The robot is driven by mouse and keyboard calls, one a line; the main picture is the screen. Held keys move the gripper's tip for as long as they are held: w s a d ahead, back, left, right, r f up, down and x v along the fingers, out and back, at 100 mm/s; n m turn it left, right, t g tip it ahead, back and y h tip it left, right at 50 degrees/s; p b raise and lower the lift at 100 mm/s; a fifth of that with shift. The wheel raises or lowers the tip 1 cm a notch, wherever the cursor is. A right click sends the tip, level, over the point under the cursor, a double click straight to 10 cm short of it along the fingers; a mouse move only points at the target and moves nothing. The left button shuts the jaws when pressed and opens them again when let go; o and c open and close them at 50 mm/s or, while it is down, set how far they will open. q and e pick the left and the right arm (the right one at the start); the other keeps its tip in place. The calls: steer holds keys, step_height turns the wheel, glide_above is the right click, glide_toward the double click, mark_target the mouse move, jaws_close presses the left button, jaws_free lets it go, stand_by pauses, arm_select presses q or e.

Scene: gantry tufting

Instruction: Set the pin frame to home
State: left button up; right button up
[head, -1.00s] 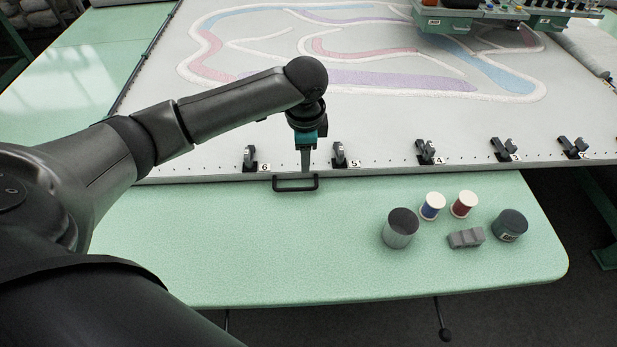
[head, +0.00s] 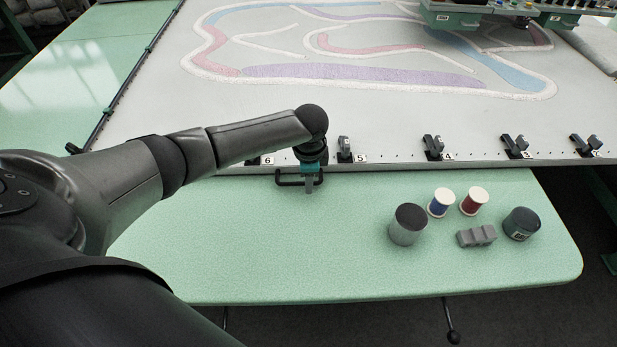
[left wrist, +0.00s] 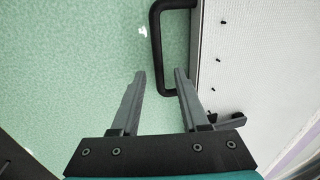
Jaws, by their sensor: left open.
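The pin frame (head: 215,150) is a wide pale cloth bed with a tufted pattern, at the back of the green table. A black U-shaped handle (head: 286,183) sticks out from its front edge, left of the middle. My left gripper (head: 309,188) points down at this handle, and its wrist hides part of the handle. In the left wrist view my left gripper (left wrist: 159,72) is open and empty. My right gripper is not in view.
Numbered black clamps (head: 434,147) line the frame's front edge. A grey cup (head: 408,226), blue spool (head: 439,203), red spool (head: 474,201), grey block (head: 477,236) and dark tin (head: 521,224) stand at the table's right. A green machine head (head: 455,18) is at the back. The front-left table is clear.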

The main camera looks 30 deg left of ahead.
arm_select(q)
jaws_close()
stand_by(1.4)
